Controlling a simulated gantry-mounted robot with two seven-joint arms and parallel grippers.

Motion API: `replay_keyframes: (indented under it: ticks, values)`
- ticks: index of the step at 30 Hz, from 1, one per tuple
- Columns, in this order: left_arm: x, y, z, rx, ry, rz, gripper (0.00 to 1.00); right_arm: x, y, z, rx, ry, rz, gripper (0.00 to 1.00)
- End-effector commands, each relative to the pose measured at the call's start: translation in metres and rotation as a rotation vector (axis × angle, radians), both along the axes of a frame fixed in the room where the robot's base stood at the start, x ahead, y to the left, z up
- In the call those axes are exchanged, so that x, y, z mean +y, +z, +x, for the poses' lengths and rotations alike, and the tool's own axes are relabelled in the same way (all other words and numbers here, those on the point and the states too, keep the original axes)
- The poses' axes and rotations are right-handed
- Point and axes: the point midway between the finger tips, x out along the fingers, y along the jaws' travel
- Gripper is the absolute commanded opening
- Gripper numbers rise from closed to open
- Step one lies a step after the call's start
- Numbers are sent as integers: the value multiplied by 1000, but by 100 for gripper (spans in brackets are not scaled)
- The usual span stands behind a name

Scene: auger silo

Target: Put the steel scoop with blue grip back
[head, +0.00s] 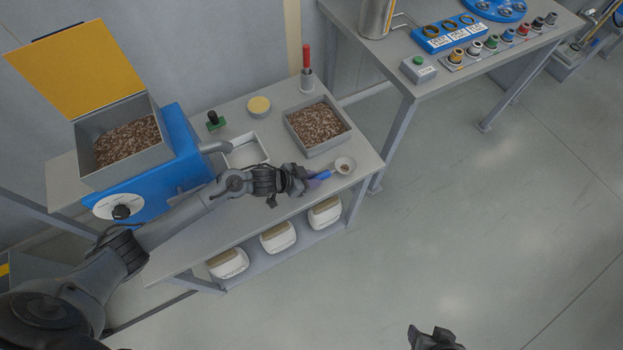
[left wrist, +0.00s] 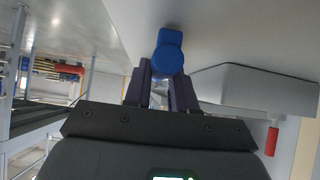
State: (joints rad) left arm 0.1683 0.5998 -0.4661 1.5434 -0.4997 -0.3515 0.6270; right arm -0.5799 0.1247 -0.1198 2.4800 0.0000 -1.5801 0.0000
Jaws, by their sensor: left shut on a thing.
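The steel scoop (head: 345,165) has a blue grip (head: 321,175) and a small round bowl with a little brown material showing in it. My left gripper (head: 306,181) is shut on the blue grip, with the bowl pointing right, near the front right corner of the bench. In the left wrist view the end of the blue grip (left wrist: 169,52) sits between my left fingers (left wrist: 162,85). I cannot tell how high the scoop is above the bench. Part of my right gripper (head: 434,340) shows at the bottom edge; its jaws are unclear.
The bench (head: 200,243) holds a grey tray of brown pellets (head: 318,124), an empty-looking tray (head: 247,151), a red-handled tool in a holder (head: 306,70), a green button piece (head: 215,121) and a blue machine with hopper (head: 165,190). White bins (head: 278,238) stand below. A second table (head: 440,85) stands right.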

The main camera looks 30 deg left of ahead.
Motion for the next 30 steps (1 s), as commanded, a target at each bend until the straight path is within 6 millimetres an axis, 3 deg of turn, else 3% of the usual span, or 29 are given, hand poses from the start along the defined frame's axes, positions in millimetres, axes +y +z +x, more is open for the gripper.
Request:
replay_keyframes:
  ticks: [12,13,17,30]
  values:
    - [0,-4,1,-3,0,-2,0,2,-1,0,0,-6,8,57]
    - [0,-4,0,-2,0,-1,28,2,-1,0,0,-5,9,57]
    - [0,-4,0,-2,0,-1,48,2,-1,0,0,-5,9,57]
    - [2,2,-2,-1,1,0,50,1,2,0,-1,-2,3,57]
